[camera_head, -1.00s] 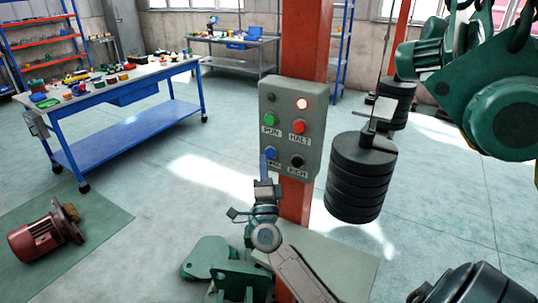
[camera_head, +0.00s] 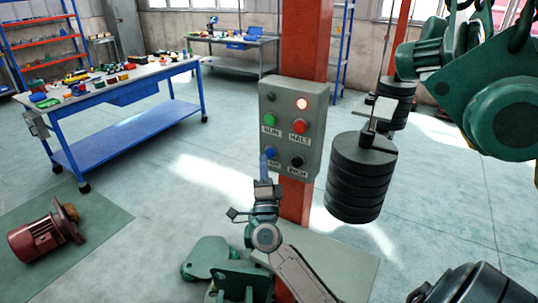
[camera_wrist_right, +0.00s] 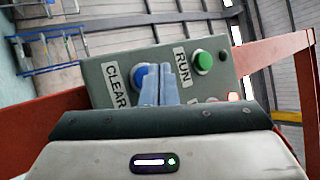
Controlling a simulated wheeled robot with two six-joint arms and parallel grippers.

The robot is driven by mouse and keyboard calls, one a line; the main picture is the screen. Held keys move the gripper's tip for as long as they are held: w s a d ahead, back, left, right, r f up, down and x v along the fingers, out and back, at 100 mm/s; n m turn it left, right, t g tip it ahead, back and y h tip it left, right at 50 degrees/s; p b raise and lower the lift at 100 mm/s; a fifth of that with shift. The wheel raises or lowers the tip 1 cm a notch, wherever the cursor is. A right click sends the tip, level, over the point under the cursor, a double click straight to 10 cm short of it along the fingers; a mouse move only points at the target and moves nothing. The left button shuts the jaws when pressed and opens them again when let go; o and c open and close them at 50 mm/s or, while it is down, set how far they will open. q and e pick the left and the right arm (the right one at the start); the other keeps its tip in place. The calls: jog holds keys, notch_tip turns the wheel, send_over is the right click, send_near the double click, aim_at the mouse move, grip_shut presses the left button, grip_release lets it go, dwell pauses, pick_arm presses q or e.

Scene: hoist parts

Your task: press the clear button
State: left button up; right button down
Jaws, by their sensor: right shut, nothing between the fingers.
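The clear button is the blue button (camera_head: 271,152) at the lower left of the grey control box (camera_head: 313,130); its label is partly hidden in the head view. In the right wrist view the blue button (camera_wrist_right: 139,76) sits beside the label CLEAR (camera_wrist_right: 115,86). My right gripper (camera_head: 264,158) is shut and empty, its blue-grey fingertips pointing up at the box. The fingertips (camera_wrist_right: 158,72) cover part of the blue button in the wrist view. I cannot tell whether they touch it. My left gripper is not in view.
The box also carries a green RUN button (camera_head: 270,119), a red HALT button (camera_head: 299,126), a black INCH button (camera_head: 297,161) and a lit red lamp (camera_head: 302,104). It is mounted on a red post (camera_head: 305,45). Black weights (camera_head: 358,180) hang close on the right.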

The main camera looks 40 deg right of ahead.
jog(key=shift+d+r, duration=0.1)
jog(key=shift+d, duration=0.05)
jog(key=shift+w+d, duration=0.15)
jog(key=shift+d, duration=0.15)
jog(key=shift+w+d+p, duration=0.15)
jog(key=shift+d+p, duration=0.2)
dwell(0.9)
jog(key=shift+a, duration=0.2)
jog(key=shift+s+a, duration=0.3)
jog(key=shift+a, duration=0.3)
jog(key=shift+s+a, duration=0.3)
jog(key=shift+a, duration=0.45)
jog(key=shift+s+a, duration=0.35)
jog(key=shift+a, duration=0.45)
jog(key=shift+s+a, duration=0.3)
jog(key=shift+a, duration=0.45)
